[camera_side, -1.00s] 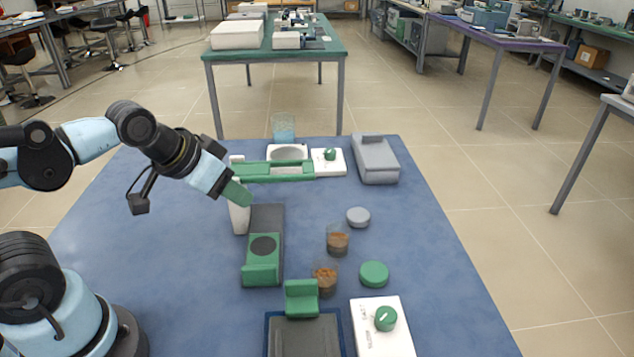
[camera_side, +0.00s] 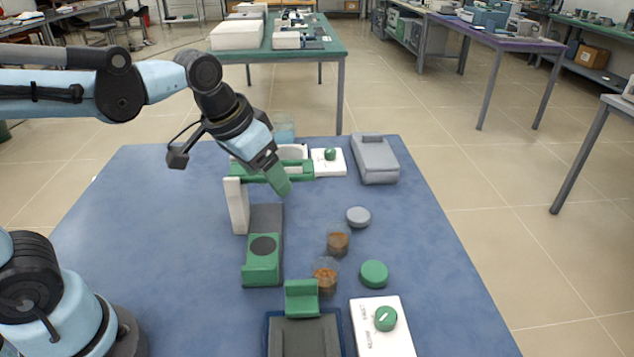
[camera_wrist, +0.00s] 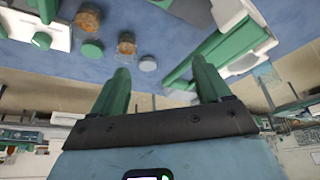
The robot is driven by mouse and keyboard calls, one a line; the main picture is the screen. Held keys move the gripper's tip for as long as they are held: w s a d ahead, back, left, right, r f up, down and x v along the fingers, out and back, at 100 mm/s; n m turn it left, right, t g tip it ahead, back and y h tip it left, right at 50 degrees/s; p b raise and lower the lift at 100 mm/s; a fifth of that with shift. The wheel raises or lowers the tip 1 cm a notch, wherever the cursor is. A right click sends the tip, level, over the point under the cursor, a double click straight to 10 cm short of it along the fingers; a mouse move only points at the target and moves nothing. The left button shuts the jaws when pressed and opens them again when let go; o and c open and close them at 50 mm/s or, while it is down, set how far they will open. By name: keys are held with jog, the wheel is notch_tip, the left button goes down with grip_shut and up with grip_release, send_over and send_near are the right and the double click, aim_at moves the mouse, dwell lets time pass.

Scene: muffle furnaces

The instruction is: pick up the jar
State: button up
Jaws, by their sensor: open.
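Two clear glass jars with brown contents stand on the blue table in the side view: the farther jar (camera_side: 338,241) and the nearer jar (camera_side: 325,276). In the wrist view the jars (camera_wrist: 127,43) (camera_wrist: 88,18) show at the upper left. A grey round lid (camera_side: 358,217) and a green round lid (camera_side: 374,274) lie beside them. My gripper (camera_side: 283,186) is open, tilted down to the right, in the air to the upper left of both jars. Its two green fingers (camera_wrist: 160,88) are spread and empty in the wrist view.
A green-and-grey device (camera_side: 263,262) with a white upright (camera_side: 237,206) stands left of the jars. A green-fronted dark device (camera_side: 303,337) and a white control box (camera_side: 383,332) are nearest the camera. A grey box (camera_side: 375,158) is at back right. The table's right side is clear.

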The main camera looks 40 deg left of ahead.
jog(key=w+d+m+g, duration=0.1)
jog(key=w+d+g, duration=0.1)
jog(key=w+d, duration=0.25)
jog(key=m+g, duration=0.1)
jog(key=g, duration=0.2)
send_near(338, 241)
jog(key=w+a, duration=0.1)
jog(key=w, duration=0.1)
jog(key=f, duration=1.1)
jog(key=shift+s+a+f, duration=0.1)
jog(key=shift+s+f, duration=0.1)
jog(key=shift+f, duration=0.1)
jog(key=c, duration=1.1)
jog(key=shift+o, duration=0.2)
jog(key=shift+r, duration=0.1)
